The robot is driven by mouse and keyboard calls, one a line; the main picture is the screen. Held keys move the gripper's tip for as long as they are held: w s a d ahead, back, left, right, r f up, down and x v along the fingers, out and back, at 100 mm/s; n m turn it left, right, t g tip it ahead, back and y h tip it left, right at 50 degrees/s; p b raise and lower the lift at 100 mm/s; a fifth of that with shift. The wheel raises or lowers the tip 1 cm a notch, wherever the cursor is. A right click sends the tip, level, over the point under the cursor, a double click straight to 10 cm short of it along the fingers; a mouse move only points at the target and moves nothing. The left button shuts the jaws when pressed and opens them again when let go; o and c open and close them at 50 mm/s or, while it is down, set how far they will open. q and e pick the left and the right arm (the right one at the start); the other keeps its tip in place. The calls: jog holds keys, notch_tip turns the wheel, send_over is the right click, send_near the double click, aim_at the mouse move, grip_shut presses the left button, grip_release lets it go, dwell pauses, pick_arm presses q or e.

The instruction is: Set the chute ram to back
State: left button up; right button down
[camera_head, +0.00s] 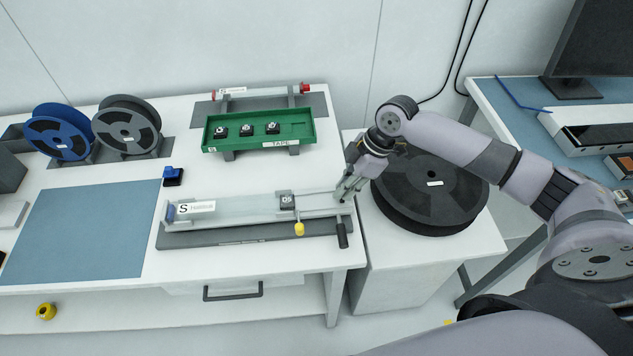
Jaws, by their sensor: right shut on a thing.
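The chute (245,215) is a long pale grey rail with a label marked S, lying along the front of the white bench. My right gripper (345,192) reaches down to the chute's right end and is shut on the chute ram there. Its fingers mostly hide the gripped part. My left gripper is not in view.
A green tape tray (260,148) with several small dark blocks stands behind the chute. A large black reel (430,190) lies close to the right of my gripper. Blue and grey reels stand at left. A blue mat (75,230) lies clear at the left.

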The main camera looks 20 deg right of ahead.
jog(key=shift+s+d, duration=0.2)
jog(key=shift+d, duration=0.55)
jog(key=c, duration=2)
grip_release()
jog(key=o, duration=0.4)
jog(key=shift+d, duration=0.1)
jog(key=shift+o, duration=0.2)
jog(key=shift+r, duration=0.15)
jog(key=v, duration=1.1)
jog(key=shift+r, duration=0.35)
